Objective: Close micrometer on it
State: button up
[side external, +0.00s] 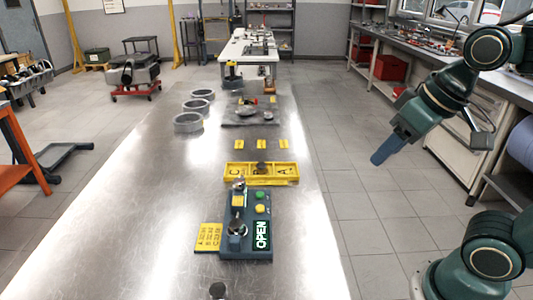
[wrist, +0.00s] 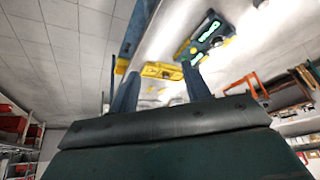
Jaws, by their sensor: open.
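The micrometer station (side external: 238,215) is a dark blue-grey box on the steel bench, with a metal measuring fixture on its left side. In the wrist view the station (wrist: 207,35) is beyond the fingers, at upper right. My gripper (side external: 380,157) is open and empty, in the air right of the bench, well apart from the station; its fingers (wrist: 160,88) show apart.
A yellow tray (side external: 233,177) marked C and A holds a dark part just behind the station. A yellow card (side external: 208,238) lies left of it. Several metal rings (side external: 188,122) and a grey mat (side external: 240,121) with parts are farther back. The bench's left side is clear.

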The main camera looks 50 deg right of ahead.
jog(key=w+a+r+m+g, duration=0.1)
jog(key=w+r+m, duration=0.25)
jog(key=w, duration=0.45)
jog(key=m+g, duration=0.4)
jog(key=m, duration=0.5)
send_over(239, 180)
notch_tip(239, 180, down, 7)
jog(key=shift+w+a+r, duration=0.1)
jog(key=shift+r, duration=0.05)
jog(key=shift+f, duration=6.9)
jog(key=c, duration=1)
